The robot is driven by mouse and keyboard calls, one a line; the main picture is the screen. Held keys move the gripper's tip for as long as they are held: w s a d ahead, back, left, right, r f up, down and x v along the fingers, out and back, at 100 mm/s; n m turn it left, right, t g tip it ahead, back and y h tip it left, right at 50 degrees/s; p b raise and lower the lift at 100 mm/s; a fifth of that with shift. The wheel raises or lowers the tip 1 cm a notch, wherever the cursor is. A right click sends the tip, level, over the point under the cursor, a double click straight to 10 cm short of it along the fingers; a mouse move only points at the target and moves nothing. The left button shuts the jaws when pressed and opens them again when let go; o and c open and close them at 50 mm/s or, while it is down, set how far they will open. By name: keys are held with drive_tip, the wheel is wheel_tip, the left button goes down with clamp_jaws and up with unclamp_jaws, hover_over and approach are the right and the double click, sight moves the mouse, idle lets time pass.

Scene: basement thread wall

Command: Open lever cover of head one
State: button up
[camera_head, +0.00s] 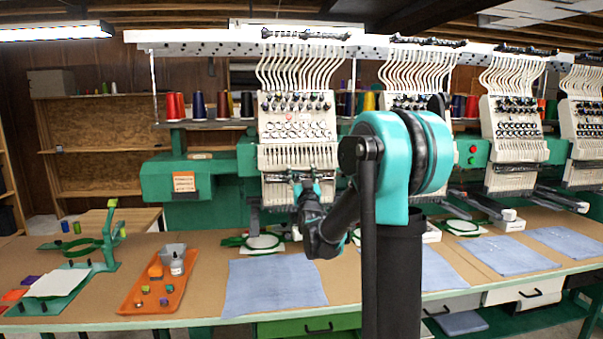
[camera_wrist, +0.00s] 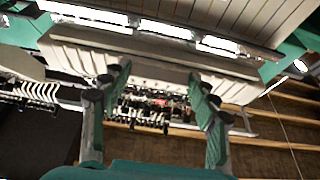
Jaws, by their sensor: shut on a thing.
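Head one (camera_head: 290,128) is the leftmost cream embroidery head in the head view. Its lever cover (camera_head: 297,157), which I take to be the pale slotted panel, is on the lower front of the head. My gripper (camera_head: 308,178) is at the panel's lower edge, partly hidden by my own arm. In the wrist view the two fingers of my gripper (camera_wrist: 157,77) stand apart and reach the edge of a pale panel (camera_wrist: 150,55), shut on what seems to be the lever cover. The exact contact is dark and hard to see.
More heads (camera_head: 513,130) stand to the right. Thread cones (camera_head: 197,104) line the rack behind. The table below holds blue cloths (camera_head: 275,288), an orange tray (camera_head: 150,305) and a green hooping stand (camera_head: 108,245). Open room lies in front of the table's left part.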

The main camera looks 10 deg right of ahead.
drive_tip(key=c, duration=0.5)
drive_tip(key=shift+c, duration=0.2)
drive_tip(key=shift+r, duration=0.1)
